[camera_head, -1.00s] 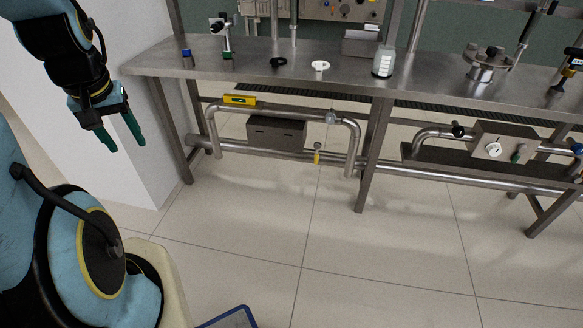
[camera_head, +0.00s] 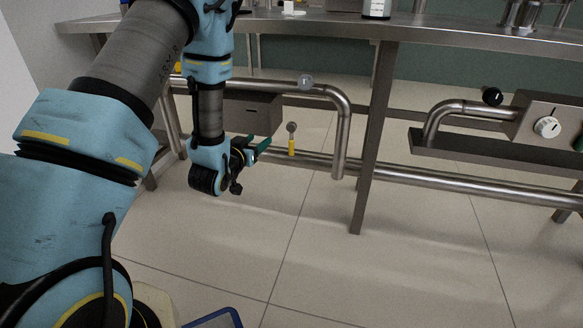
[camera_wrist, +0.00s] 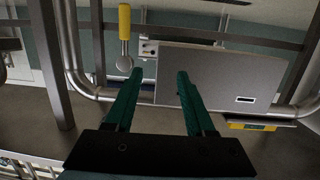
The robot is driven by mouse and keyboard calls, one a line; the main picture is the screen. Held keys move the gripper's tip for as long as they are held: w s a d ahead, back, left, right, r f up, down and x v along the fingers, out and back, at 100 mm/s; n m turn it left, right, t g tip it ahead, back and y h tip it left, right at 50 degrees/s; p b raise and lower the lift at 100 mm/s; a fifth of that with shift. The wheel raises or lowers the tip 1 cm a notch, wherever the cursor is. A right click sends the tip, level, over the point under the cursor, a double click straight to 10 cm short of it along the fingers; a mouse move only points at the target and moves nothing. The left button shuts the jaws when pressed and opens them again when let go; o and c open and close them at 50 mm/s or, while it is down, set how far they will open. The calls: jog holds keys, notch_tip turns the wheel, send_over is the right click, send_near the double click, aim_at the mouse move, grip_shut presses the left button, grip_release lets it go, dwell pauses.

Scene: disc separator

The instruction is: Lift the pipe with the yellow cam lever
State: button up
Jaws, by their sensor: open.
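The yellow cam lever (camera_head: 292,147) hangs below a round metal knob on the lower rail under the bench. It also shows at the upper left of the wrist view (camera_wrist: 125,22), beyond my fingertips. The bent steel pipe (camera_head: 342,135) runs under the bench, with its right leg going down to the rail. In the wrist view the pipe (camera_wrist: 72,60) bends at the left and passes behind my fingers. My gripper (camera_head: 262,146) is open and empty, in front of the pipe frame and left of the lever. Its green fingers (camera_wrist: 158,80) are apart. My arm hides the pipe's left part.
A grey box (camera_head: 250,112) sits behind the pipe; it fills the middle of the wrist view (camera_wrist: 215,75). A yellow level (camera_wrist: 250,126) lies by the pipe. A bench leg (camera_head: 374,130) stands right of it.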

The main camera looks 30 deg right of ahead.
aim_at(290, 144)
jog(key=s+d+f+m+h+b, duration=0.1)
jog(key=s+d+f+h+b, duration=0.2)
jog(key=s+d+f, duration=0.15)
jog(key=b+x, duration=0.1)
jog(key=x, duration=0.6)
jog(key=w+f+b+x, duration=0.1)
jog(key=x, duration=0.2)
jog(key=shift+a+b, duration=0.15)
jog(key=shift+b, duration=0.2)
grip_shut()
dwell(0.9)
